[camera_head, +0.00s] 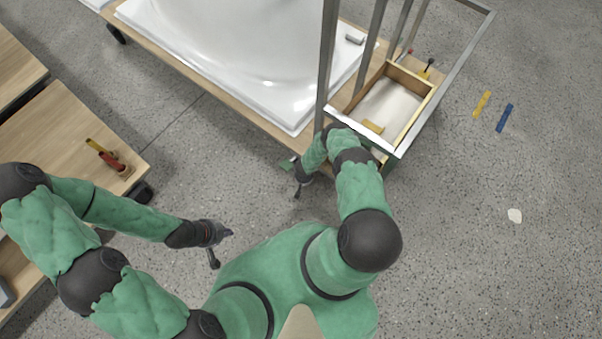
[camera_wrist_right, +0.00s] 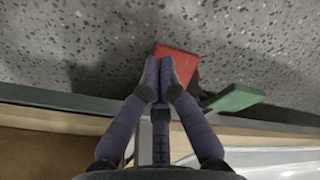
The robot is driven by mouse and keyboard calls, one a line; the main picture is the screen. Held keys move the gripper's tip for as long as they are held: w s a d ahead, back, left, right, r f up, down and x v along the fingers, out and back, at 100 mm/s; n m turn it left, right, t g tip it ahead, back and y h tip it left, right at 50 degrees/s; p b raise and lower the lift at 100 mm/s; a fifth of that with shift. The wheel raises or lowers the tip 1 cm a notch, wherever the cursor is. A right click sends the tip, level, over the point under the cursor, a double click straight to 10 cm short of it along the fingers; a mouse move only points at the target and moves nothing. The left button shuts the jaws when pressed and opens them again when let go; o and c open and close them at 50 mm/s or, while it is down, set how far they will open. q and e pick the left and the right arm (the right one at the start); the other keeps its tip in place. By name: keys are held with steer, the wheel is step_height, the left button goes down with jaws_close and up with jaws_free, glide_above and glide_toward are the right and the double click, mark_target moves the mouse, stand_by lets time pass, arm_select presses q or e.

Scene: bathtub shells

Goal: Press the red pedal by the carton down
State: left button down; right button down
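The red pedal (camera_wrist_right: 178,62) lies low by the floor in the right wrist view, at the foot of a dark edge. The fingertips of my right gripper (camera_wrist_right: 158,75) are together and overlap its left part; I cannot tell whether they touch it. Nothing shows between them. A green pedal (camera_wrist_right: 236,97) is just right of the red one, and it also shows in the head view (camera_head: 286,165). There my right gripper (camera_head: 297,190) points down beside the cart, and the red pedal is hidden. My left gripper (camera_head: 222,249) is open and empty over the floor. I cannot pick out a carton for certain.
A cart with a white tub shell (camera_head: 296,108) and metal posts stands ahead. A wooden tray (camera_head: 424,104) sits at its right end. A wooden bench (camera_head: 60,130) is at left. Yellow (camera_head: 482,103) and blue (camera_head: 504,117) strips lie on the floor at right.

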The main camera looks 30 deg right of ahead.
step_height(320, 180, up, 12)
steer(key=s, duration=0.1)
steer(key=shift+a, duration=0.15)
stand_by(0.6)
stand_by(0.5)
steer(key=s+a+r+y+p, duration=0.1)
steer(key=s+a+r, duration=0.3)
steer(key=r, duration=0.5)
steer(key=s+a+r+y+p, duration=0.1)
steer(key=s+a+r, duration=0.4)
steer(key=r, duration=0.5)
steer(key=s+a+r+y+p, duration=0.2)
steer(key=s+a+r, duration=0.2)
steer(key=a+r, duration=0.4)
steer(key=shift+s+r+n+g, duration=0.3)
steer(key=shift+r+g, duration=0.1)
steer(key=shift+r, duration=0.55)
steer(key=shift+a, duration=0.1)
